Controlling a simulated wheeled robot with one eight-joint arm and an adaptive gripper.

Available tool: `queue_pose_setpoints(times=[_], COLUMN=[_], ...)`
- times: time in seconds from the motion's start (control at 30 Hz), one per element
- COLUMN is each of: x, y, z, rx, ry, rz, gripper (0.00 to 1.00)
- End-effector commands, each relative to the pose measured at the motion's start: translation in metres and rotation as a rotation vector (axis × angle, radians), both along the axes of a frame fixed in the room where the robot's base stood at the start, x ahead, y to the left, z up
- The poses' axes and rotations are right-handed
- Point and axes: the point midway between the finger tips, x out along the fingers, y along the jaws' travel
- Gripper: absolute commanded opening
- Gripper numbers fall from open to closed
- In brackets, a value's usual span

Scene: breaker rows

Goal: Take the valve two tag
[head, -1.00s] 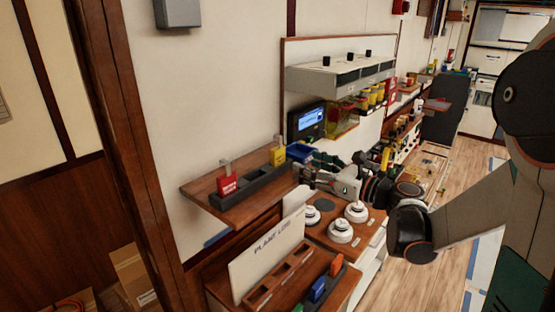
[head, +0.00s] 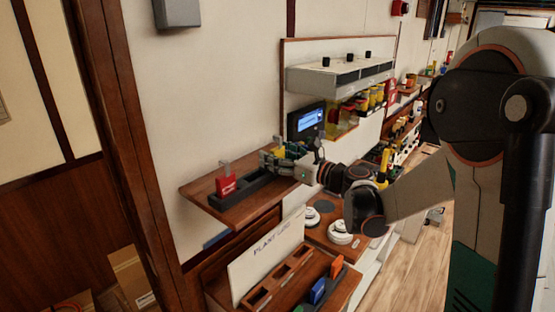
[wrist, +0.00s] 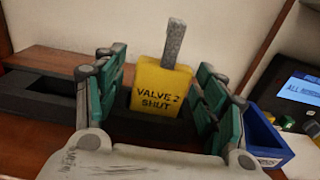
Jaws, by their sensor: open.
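The yellow valve two tag (wrist: 160,88) stands upright in a dark holder, with "VALVE 2 SHUT" on its face and a grey strip rising from its top. In the wrist view my gripper (wrist: 157,95) is open, with one green-padded finger on each side of the tag. A gap shows at the left finger; contact at the right is hard to judge. In the head view my gripper (head: 280,158) is at the right end of the wooden shelf (head: 205,192) and mostly covers the yellow tag.
A red tag (head: 227,182) stands in the left part of the same dark holder (head: 248,187). A blue bin (wrist: 266,140) sits close to the right finger. A lit screen (head: 307,122) is on the wall behind. A white board (head: 266,252) stands below the shelf.

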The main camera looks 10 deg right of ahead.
Motion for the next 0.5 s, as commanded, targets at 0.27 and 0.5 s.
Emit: queue_pose_setpoints(times=[0.27,0.5], x=[-0.0002,-0.0002], y=[-0.0004,-0.0005], z=[0.0001,0.0002], rx=[0.000,0.000], ry=[0.000,0.000], rz=[-0.001,-0.001], gripper=[0.40,0.17])
